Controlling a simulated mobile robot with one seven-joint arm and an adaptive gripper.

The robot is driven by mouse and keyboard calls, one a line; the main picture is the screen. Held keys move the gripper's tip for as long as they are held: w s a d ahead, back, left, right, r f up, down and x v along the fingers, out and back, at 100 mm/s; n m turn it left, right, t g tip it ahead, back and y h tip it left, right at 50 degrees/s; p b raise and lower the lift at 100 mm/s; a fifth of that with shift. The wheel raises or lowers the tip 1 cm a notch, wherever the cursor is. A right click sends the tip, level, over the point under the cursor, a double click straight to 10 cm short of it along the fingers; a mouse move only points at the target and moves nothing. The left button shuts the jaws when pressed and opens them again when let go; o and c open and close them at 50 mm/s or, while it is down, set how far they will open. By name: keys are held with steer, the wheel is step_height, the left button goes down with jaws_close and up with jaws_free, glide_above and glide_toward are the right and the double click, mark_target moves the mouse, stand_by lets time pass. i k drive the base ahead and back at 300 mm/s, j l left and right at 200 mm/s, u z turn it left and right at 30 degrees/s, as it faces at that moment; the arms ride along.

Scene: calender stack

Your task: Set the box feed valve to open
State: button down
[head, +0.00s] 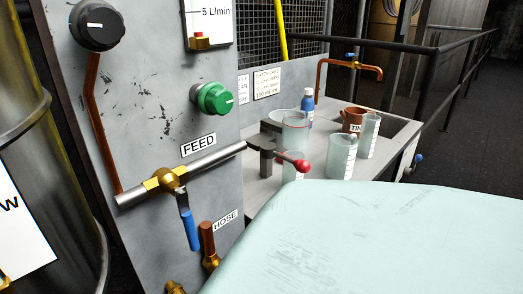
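The feed valve (170,181) has a brass body on a silver pipe that slopes up to the right across the grey panel. A white FEED label (198,145) sits just above the pipe. The valve's blue lever (189,228) hangs down from the brass body, across the line of the pipe. Below and to its right is a copper pipe stub (207,238) with a brass fitting, beside a HOSE label (226,219). My gripper is not in view.
The panel carries a black knob (97,25), a green knob (213,98) and a flow gauge (208,20). A red-ball handle (301,166) and several clear beakers (341,157) stand right of the pipe. A metal drum (30,130) is at left. The lower right is blocked from view.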

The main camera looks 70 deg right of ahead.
mark_target(181, 195)
steer(key=l+z, duration=0.15)
steer(key=z, duration=0.25)
steer(key=l+z, duration=0.1)
steer(key=z, duration=0.25)
steer(key=i+j+z, duration=0.1)
steer(key=i+z, duration=0.2)
steer(key=z, duration=0.15)
steer(key=k+j+z, duration=0.1)
steer(key=k, duration=1)
